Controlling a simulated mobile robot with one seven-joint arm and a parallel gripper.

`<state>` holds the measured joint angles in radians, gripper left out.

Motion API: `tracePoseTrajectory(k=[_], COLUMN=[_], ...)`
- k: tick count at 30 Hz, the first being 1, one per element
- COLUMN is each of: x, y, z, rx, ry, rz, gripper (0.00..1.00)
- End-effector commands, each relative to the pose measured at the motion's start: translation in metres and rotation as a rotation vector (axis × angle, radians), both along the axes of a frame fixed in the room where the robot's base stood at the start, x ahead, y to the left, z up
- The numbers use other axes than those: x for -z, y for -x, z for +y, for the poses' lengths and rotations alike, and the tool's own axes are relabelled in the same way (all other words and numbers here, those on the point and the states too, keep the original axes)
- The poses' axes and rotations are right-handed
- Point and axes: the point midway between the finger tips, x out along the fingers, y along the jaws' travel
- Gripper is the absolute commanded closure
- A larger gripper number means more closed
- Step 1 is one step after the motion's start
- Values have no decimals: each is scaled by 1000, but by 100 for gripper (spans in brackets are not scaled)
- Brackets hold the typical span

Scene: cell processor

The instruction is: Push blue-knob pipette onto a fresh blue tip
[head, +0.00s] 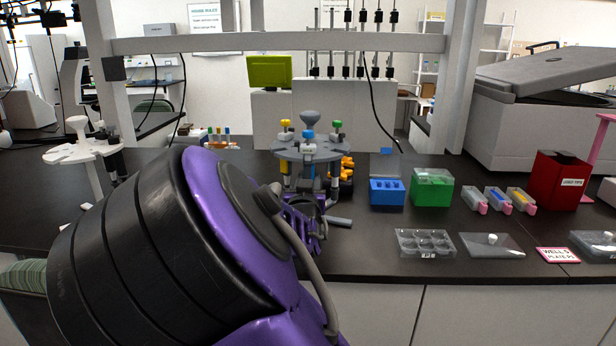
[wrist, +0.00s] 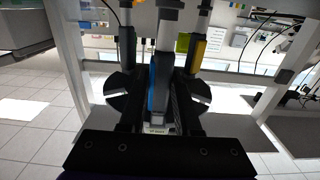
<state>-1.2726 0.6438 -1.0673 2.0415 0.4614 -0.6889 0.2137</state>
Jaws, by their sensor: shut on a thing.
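The blue-knob pipette (head: 308,136) is upright at the front of the grey round pipette stand (head: 281,152). Its blue-marked body fills the middle of the wrist view (wrist: 158,90). My gripper (head: 308,215) is shut on this pipette, with dark fingers on either side of it in the wrist view (wrist: 160,105). The pipette's lower end is hidden by my gripper and arm. A blue tip box (head: 388,198) stands open on the bench to the right of the stand. Its individual tips are too small to make out.
A green box (head: 432,188) stands right of the blue one. Yellow-knob (head: 286,125) and green-knob (head: 337,126) pipettes hang in the stand. A clear well plate (head: 426,243), a flat clear plate (head: 491,245) and a red bin (head: 560,180) are further right.

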Motion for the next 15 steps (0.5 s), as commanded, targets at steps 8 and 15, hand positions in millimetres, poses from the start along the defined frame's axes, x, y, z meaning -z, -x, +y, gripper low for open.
tracePoseTrajectory(k=[8,15], x=[-2,-3], y=[26,55], z=[2,2], rx=[-1,-1], ry=[-2,-1], rz=[2,2], gripper=[85,85])
